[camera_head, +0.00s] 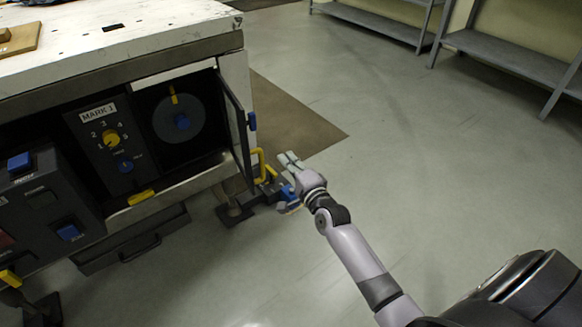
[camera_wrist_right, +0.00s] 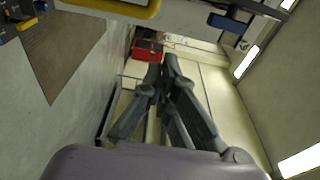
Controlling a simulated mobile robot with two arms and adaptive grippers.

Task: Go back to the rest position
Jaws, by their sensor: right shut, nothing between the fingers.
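My right gripper (camera_head: 289,159) is shut and empty. It hangs over the floor beside the open door (camera_head: 236,125) of the workbench's turret compartment, just right of the yellow handle (camera_head: 259,163). In the right wrist view the gripper's fingers (camera_wrist_right: 166,66) are together with nothing between them. The grey turret disc (camera_head: 180,120) with a blue centre and a yellow mark sits inside the open compartment. My left gripper is not in view.
The workbench (camera_head: 130,40) fills the left, with a MARK 1 knob panel (camera_head: 112,140) and a black button box (camera_head: 45,210). Metal shelves (camera_head: 510,60) stand at the back right. A red box (camera_wrist_right: 147,50) shows far off in the wrist view. Open floor lies right of the bench.

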